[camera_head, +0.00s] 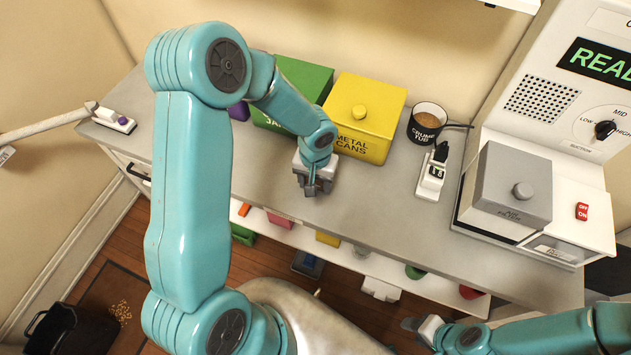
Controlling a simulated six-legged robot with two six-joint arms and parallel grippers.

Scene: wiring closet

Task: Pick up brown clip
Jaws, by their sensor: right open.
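I cannot make out a brown clip anywhere in the head view; it may be hidden behind my arm or too small to tell. My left gripper (314,187) points down over the grey counter (385,215), in front of the yellow METAL CANS box (365,115). Its fingers are small and dark, and I cannot tell whether they are apart or hold anything. My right gripper (412,332) is low at the bottom right, in front of the counter and away from it. It is open and looks empty.
A green box (303,80) stands beside the yellow one. A white device with a purple knob (122,119) is far left. A black bin (70,330) stands on the floor.

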